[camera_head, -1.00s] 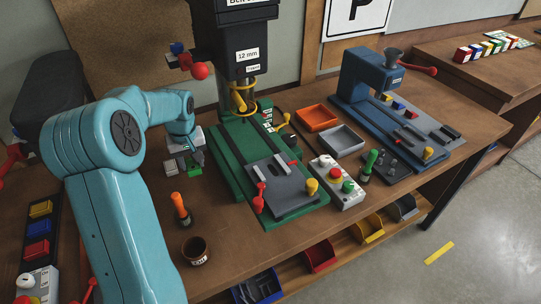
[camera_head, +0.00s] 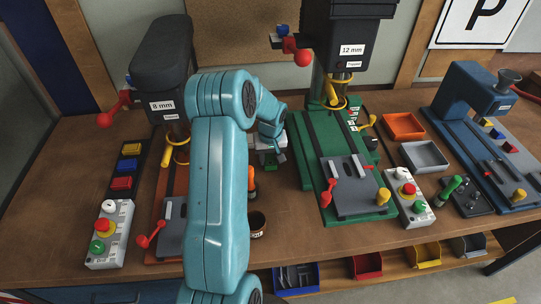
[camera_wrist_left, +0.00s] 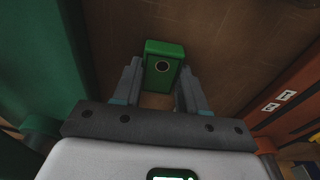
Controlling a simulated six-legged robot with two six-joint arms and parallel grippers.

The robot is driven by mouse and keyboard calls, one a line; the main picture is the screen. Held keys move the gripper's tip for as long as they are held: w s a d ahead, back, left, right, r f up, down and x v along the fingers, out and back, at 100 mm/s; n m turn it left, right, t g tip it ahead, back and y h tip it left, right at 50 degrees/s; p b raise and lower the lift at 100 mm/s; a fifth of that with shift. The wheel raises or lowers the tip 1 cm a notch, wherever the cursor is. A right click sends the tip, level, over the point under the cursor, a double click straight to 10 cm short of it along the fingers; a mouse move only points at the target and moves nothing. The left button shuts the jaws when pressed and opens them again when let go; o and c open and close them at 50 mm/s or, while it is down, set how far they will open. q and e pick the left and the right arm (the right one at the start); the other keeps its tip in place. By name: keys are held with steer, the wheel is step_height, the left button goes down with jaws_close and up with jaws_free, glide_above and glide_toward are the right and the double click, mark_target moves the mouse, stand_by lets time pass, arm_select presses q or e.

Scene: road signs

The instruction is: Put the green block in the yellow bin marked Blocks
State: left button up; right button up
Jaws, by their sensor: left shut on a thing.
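My left gripper (camera_head: 271,156) is over the bench between the two drill presses. It is shut on a green block (camera_wrist_left: 162,68), which shows between its fingertips in the left wrist view. In the head view only a small green part of the block (camera_head: 281,157) shows beside the gripper. Whether the block touches the bench I cannot tell. A yellow bin (camera_head: 427,255) sits on the shelf under the bench's front edge, between a red and a grey bin; no marking on it is readable. My right gripper is not in view.
The green 12 mm press base (camera_head: 308,180) stands just right of the gripper. An orange-handled tool (camera_head: 251,180) and a brown cup (camera_head: 257,223) stand nearby. A red bin (camera_head: 367,266) and a grey bin (camera_head: 468,245) flank the yellow one. An orange tray (camera_head: 403,127) lies on the bench.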

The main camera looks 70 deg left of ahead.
arm_select(q)
steer(key=shift+w+f, duration=0.1)
steer(key=shift+f, duration=0.05)
steer(key=o, duration=0.8)
steer(key=shift+f+b, duration=0.15)
steer(key=shift+b, duration=0.15)
steer(key=o, duration=0.4)
